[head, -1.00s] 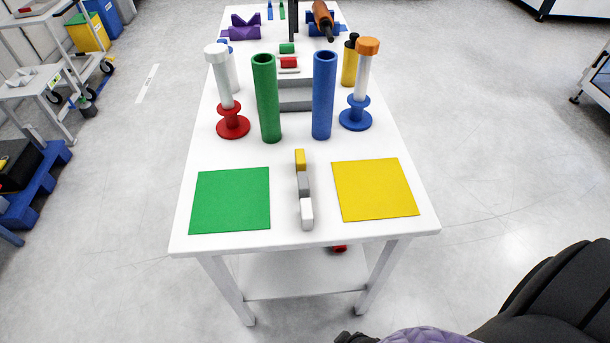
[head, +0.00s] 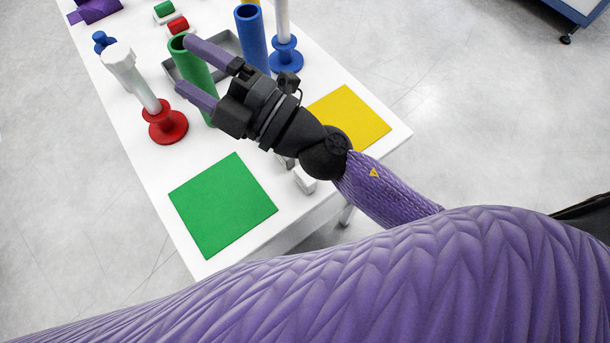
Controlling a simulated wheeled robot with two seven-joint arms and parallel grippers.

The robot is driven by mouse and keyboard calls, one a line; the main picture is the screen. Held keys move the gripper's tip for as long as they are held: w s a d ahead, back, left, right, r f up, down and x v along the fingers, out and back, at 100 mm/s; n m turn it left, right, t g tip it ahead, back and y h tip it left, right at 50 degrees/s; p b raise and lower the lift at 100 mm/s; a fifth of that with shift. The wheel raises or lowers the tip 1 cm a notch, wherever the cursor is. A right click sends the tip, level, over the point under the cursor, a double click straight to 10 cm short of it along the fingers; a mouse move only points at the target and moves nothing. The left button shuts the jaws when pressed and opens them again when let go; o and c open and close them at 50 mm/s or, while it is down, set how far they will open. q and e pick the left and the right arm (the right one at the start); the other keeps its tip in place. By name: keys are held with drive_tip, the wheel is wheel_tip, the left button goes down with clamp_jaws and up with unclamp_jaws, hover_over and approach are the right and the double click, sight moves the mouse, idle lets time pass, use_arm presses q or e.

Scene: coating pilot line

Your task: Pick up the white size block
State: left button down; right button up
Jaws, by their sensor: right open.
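The white size block (head: 306,182) lies on the white table near its front edge, right of the green mat, partly covered by my right wrist. A grey block (head: 284,161) shows just behind it, mostly hidden. The yellow block seen earlier is hidden behind my right gripper. My right gripper (head: 184,66) is open, its purple fingers apart and pointing left, in front of the green tube in the picture. It is beyond the white block, not around it. My left gripper is not in view.
The green mat (head: 222,205) and yellow mat (head: 352,118) lie on either side of the blocks. The green tube (head: 195,75), blue tube (head: 252,40) and a red-based spool (head: 168,124) stand upright beyond. The table's front edge is close to the white block.

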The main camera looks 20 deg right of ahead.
drive_tip(key=s+a+f+n+g+y, duration=0.3)
drive_tip(key=s+a+f+n+g, duration=0.15)
drive_tip(key=n+g, duration=0.5)
drive_tip(key=n+g+h, duration=0.6)
drive_tip(key=n+h, duration=0.1)
drive_tip(key=h, duration=1.2)
hover_over(304, 175)
drive_tip(key=f, duration=1.8)
drive_tip(key=shift+s+f, duration=0.15)
drive_tip(key=shift+s, duration=0.15)
drive_tip(key=f+b, duration=0.1)
drive_tip(key=f, duration=0.5)
drive_tip(key=f+b, duration=0.1)
drive_tip(key=f, duration=0.2)
drive_tip(key=shift+w+d+b, duration=0.1)
drive_tip(key=shift+w+b, duration=0.25)
drive_tip(key=shift+c, duration=0.2)
clamp_jaws()
